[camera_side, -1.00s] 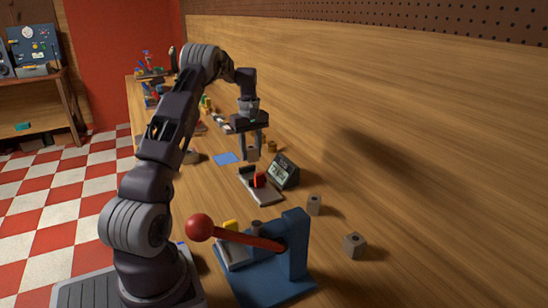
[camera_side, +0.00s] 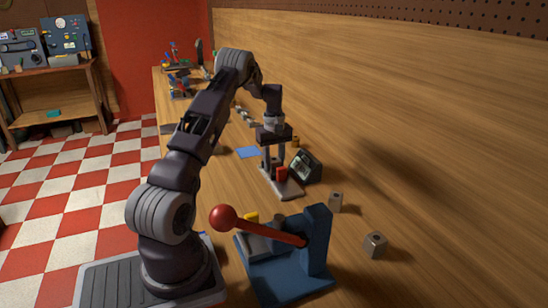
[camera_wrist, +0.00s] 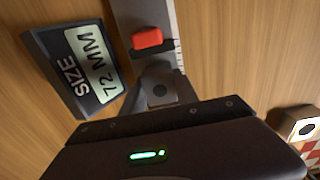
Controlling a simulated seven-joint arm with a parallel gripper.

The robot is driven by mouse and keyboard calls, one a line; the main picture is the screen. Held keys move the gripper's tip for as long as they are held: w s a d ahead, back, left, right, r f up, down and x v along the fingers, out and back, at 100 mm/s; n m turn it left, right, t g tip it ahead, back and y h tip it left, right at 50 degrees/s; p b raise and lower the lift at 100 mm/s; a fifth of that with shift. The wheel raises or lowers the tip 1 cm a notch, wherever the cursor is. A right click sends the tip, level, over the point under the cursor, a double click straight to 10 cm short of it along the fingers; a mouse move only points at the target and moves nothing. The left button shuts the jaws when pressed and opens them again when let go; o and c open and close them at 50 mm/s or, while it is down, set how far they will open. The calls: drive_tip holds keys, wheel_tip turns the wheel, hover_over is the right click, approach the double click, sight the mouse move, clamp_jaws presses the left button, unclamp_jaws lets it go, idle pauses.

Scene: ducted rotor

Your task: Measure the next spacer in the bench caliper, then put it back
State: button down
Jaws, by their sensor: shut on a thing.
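My gripper (camera_side: 271,160) is shut on a grey spacer and points down at the bench caliper (camera_side: 290,192). In the wrist view the spacer (camera_wrist: 159,91), a dark grey block with a round hole, is at the near end of the caliper rail (camera_wrist: 143,12). The red slider (camera_wrist: 147,38) is a little apart from it. I cannot tell whether the spacer touches the caliper. The caliper's display (camera_side: 306,165) stands beside the rail; in the wrist view the display (camera_wrist: 84,65) reads SIZE 72 MM. The fingers mostly hide the spacer in the side view.
Two grey blocks with holes stand on the bench, one (camera_side: 336,203) near the display and one (camera_side: 375,245) farther right. A blue lever press (camera_side: 318,245) with a red ball handle (camera_side: 223,218) stands in front. A flat blue pad (camera_side: 248,152) lies behind the caliper.

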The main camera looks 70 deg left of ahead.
drive_tip(key=c, duration=0.9)
unclamp_jaws()
drive_tip(key=shift+o, duration=0.2)
wheel_tip(320, 180, up, 7)
drive_tip(key=shift+r, duration=0.1)
